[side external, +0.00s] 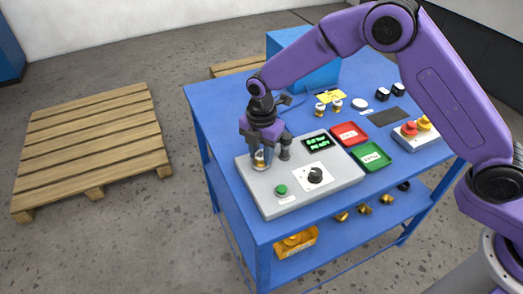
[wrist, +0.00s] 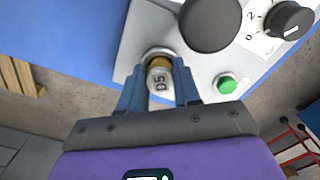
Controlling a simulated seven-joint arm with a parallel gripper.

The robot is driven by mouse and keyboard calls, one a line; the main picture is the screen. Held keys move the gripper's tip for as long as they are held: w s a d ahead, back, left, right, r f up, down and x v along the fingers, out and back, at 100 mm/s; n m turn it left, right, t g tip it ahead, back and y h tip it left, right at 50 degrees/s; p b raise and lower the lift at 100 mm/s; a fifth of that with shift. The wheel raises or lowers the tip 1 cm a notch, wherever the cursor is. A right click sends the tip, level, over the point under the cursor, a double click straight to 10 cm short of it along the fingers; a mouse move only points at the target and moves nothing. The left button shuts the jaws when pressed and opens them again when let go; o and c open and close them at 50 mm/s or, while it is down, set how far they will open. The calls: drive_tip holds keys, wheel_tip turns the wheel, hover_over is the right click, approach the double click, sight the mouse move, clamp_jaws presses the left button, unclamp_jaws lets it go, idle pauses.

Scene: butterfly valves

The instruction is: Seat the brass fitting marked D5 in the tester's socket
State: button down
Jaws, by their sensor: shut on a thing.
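The grey tester (side external: 300,190) lies on the front of the blue table, with a lit green display (side external: 316,142), a black dial (side external: 315,175) and a green button (side external: 281,190). My gripper (side external: 262,152) points down over its left part and is shut on the brass fitting D5 (side external: 261,160). In the wrist view the fitting (wrist: 158,77) is between the blue-grey fingers, its D5 label facing the camera. Its brass end lines up with the round metal rim of the socket (wrist: 148,53). I cannot tell how deep it sits; the fitting hides the socket's inside.
A dark upright knob (side external: 285,150) stands close right of my gripper. Red (side external: 348,134) and green (side external: 371,157) trays lie right of the tester.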

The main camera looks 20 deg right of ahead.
idle(0.3)
drive_tip(key=shift+c, duration=1.6)
unclamp_jaws()
drive_tip(key=shift+f, duration=0.1)
drive_tip(key=shift+r, duration=3.8)
